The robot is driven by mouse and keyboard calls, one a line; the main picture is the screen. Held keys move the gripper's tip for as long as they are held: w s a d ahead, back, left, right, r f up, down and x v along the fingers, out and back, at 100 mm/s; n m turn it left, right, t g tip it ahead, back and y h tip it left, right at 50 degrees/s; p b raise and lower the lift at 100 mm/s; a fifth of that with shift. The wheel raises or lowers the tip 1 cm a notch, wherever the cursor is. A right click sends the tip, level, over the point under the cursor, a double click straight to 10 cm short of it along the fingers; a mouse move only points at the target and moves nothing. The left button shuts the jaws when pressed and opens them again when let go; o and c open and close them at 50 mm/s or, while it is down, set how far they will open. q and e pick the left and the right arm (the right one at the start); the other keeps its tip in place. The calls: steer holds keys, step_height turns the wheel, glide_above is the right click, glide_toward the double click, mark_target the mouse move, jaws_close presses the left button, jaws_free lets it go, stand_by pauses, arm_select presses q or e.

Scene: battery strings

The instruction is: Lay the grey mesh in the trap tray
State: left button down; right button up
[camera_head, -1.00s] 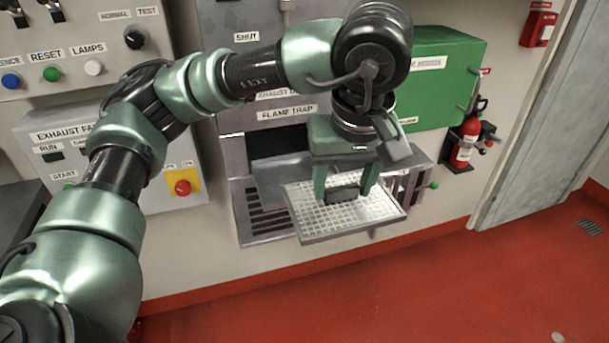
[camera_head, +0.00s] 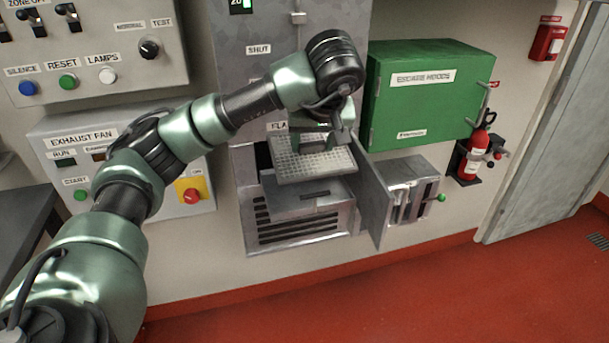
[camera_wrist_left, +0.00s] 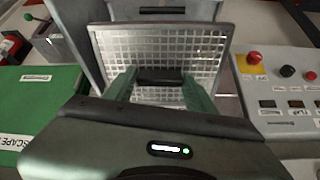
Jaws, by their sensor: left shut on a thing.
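The grey mesh (camera_head: 318,165) is a flat rectangular grid in a metal frame. My left gripper (camera_head: 314,142) is shut on the dark handle in the middle of the mesh and holds it. In the left wrist view, both green fingers (camera_wrist_left: 159,86) close on the handle, and the grid of the mesh (camera_wrist_left: 205,48) spreads around them. The trap tray (camera_head: 290,207) is a grey drawer with a dark slot in its front, standing out of the flame trap opening just below the mesh in the head view. The mesh hides the tray's inside. My right gripper is out of view.
An open grey door panel (camera_head: 374,200) stands right of the tray, beside a small grey box with a green knob (camera_head: 441,198). A green escape hoods box (camera_head: 425,93) is at upper right. The exhaust fan panel (camera_head: 120,160) is left. The red floor (camera_head: 400,295) is clear.

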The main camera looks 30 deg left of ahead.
arm_select(q)
steer(key=shift+w+a+f, duration=0.2)
steer(key=shift+w+a, duration=0.6)
steer(key=shift+a, duration=0.1)
steer(key=f, duration=0.3)
steer(key=w+a+f, duration=0.1)
steer(key=f, duration=0.2)
steer(key=a+f+p, duration=0.1)
steer(key=f, duration=0.2)
steer(key=shift+w+f, duration=0.1)
steer(key=shift+w, duration=0.25)
steer(key=shift+w+a+g+h+p, duration=0.3)
steer(key=shift+g+h+p, duration=0.15)
steer(key=shift+p, duration=0.35)
steer(key=shift+w+a+f+g+h+p, duration=0.1)
steer(key=shift+w+a+g+h+p, duration=0.2)
steer(key=shift+g+h+p, duration=0.5)
steer(key=shift+s+f, duration=0.2)
steer(key=shift+f, duration=0.95)
steer(key=shift+w+f, duration=0.15)
steer(key=shift+f, duration=0.35)
steer(key=c, duration=0.5)
jaws_free()
